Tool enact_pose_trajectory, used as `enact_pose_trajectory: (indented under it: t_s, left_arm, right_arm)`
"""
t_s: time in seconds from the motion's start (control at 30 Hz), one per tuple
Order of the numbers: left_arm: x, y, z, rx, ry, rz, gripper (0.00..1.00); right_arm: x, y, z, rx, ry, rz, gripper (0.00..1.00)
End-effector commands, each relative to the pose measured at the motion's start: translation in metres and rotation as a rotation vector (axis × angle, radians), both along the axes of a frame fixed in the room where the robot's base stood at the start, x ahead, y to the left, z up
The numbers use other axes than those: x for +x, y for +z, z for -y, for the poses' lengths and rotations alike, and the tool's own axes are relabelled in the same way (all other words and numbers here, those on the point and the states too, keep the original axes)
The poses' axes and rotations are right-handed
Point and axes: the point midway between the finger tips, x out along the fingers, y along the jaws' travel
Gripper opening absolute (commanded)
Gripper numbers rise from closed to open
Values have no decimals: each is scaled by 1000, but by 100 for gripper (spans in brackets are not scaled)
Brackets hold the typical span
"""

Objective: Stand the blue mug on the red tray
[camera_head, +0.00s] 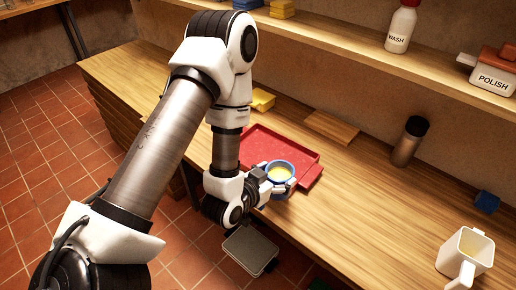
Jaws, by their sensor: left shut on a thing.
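The blue mug (279,167) has a yellow inside and stands upright at the front right part of the red tray (263,139). From this angle I cannot tell whether its base touches the tray or is held above it. My left gripper (283,186) is shut on the mug from the front left. The gripper and wrist hide the mug's lower part and the tray's front left. The tray lies on the wooden counter (370,200). My right gripper is not in view.
A wooden board (332,128) lies behind the tray and a yellow block (263,100) at its back left. A dark bottle (409,142), a blue block (486,202) and a white pitcher (466,255) stand to the right. A shelf (350,38) runs above the counter.

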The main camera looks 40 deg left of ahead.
Motion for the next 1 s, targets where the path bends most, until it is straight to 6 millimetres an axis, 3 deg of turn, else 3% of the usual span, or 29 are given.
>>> enact_pose_trajectory:
  t_s: [0.27, 0.33, 0.7, 0.93, 1.0]
  left_arm:
    - [17, -14, -21, -6, 5, 12, 12]
    - [29, -1, -35, -7, 8, 7, 12]
    - [84, -10, -101, 0, 3, 5, 12]
    - [104, -15, -124, 1, 1, 5, 12]
    - [102, -33, -122, 2, -2, -3, 12]
  right_arm:
    - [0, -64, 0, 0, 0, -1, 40]
    - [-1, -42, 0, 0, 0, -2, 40]
    - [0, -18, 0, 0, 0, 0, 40]
    - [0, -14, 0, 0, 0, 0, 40]
    - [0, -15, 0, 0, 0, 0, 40]
